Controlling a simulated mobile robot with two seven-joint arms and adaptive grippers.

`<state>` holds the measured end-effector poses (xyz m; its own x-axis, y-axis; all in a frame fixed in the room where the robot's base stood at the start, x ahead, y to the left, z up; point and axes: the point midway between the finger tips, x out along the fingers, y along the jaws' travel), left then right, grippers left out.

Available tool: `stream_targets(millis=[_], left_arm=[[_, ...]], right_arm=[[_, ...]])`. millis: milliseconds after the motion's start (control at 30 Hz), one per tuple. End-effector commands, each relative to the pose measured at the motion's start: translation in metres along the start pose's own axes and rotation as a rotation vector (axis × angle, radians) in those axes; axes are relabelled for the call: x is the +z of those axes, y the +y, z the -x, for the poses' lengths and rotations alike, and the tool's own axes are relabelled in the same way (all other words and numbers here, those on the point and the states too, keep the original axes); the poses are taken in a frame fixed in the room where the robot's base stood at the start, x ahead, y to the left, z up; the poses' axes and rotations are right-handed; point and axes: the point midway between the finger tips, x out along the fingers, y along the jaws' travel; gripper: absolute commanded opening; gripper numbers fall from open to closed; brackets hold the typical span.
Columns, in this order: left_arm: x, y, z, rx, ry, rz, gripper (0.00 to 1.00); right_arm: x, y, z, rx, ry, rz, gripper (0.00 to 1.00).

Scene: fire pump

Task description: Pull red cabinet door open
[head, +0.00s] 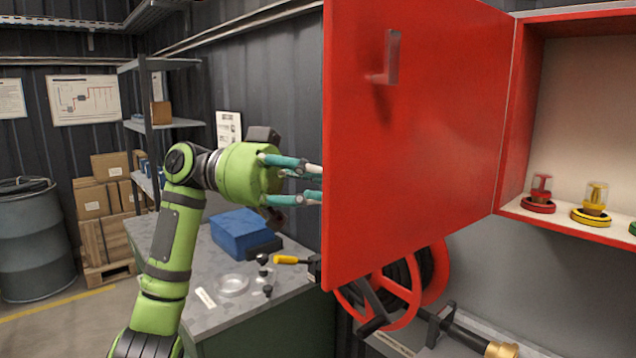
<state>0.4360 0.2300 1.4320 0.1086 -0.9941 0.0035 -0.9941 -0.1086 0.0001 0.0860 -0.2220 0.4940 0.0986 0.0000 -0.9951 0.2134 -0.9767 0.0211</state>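The red cabinet door (425,140) stands swung open from the red cabinet (580,18) at the right, hinged along its right side as seen here. A handle (391,58) is on the door face near its upper left. My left gripper (314,182) is at the door's free left edge, its upper and lower fingers spread apart. The fingertips reach the edge and may be partly hidden behind it. I cannot tell whether they touch the door. Nothing shows between the fingers. My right gripper is not in view.
Inside the cabinet are a red beacon-like item (540,192) and a yellow one (592,200). A red hose reel (405,290) sits below the door. A workbench (215,305) with a blue box (240,232) stands behind my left arm. A drum (35,245) is far left.

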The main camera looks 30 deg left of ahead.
Motion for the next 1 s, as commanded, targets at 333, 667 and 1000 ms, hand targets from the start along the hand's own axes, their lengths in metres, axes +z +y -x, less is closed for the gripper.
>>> stream_targets(millis=[333,667,1000], left_arm=[[-0.002,-0.001,0.000,-0.006,0.006,0.000,0.43],[-0.003,-0.001,0.015,-0.008,0.007,0.000,0.43],[-0.002,0.001,0.086,-0.004,0.004,0.000,0.43]], right_arm=[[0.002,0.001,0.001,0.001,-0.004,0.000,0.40],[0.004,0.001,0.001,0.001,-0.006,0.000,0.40],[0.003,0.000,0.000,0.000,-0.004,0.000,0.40]])
